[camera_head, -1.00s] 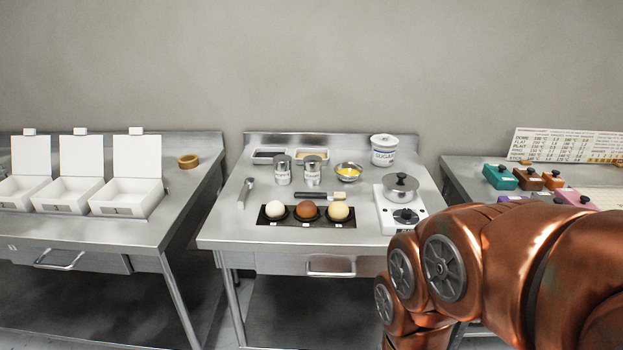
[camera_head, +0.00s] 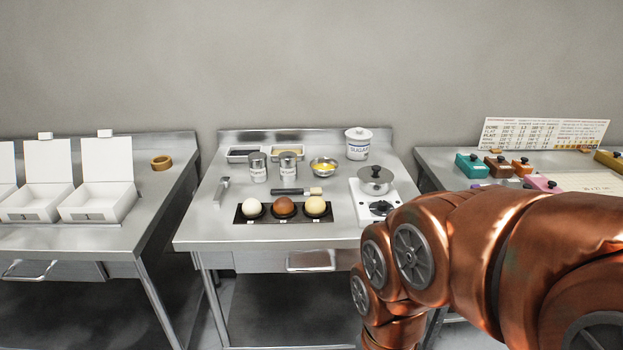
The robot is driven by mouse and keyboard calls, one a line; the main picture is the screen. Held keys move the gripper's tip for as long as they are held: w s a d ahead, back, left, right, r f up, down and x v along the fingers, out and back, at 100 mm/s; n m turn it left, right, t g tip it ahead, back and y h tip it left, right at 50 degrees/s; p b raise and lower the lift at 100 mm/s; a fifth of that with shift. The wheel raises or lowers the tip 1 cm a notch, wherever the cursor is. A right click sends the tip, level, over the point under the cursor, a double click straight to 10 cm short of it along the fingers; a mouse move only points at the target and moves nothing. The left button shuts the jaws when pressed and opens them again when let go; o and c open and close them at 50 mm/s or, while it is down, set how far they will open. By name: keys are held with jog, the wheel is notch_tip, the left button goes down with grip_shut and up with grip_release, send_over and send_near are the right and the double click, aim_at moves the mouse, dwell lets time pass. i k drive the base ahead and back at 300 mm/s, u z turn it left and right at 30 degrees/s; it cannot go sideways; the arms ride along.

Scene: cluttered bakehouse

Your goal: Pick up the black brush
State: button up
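The black brush (camera_head: 296,191) lies flat on the middle steel table, its dark handle to the left and its pale bristle end to the right. It lies just behind a black tray (camera_head: 240,217) that holds three balls, white, brown and cream. My copper-coloured arm reaches in from the right and covers the front right of the middle table. My gripper is not in view.
On the middle table (camera_head: 205,228) stand two shakers (camera_head: 258,168), a bowl with yellow contents (camera_head: 323,167), a sugar jar (camera_head: 358,145), and a hotplate (camera_head: 365,214) with a lidded pot (camera_head: 375,181). A metal utensil (camera_head: 222,190) lies left. White boxes (camera_head: 97,203) stand on the left table.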

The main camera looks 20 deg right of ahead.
aim_at(306, 192)
jog(key=u, duration=0.65)
jog(key=i, duration=0.55)
jog(key=u, duration=0.75)
jog(key=i, duration=0.65)
jog(key=z, duration=0.6)
jog(key=i, duration=0.55)
jog(key=z, duration=0.65)
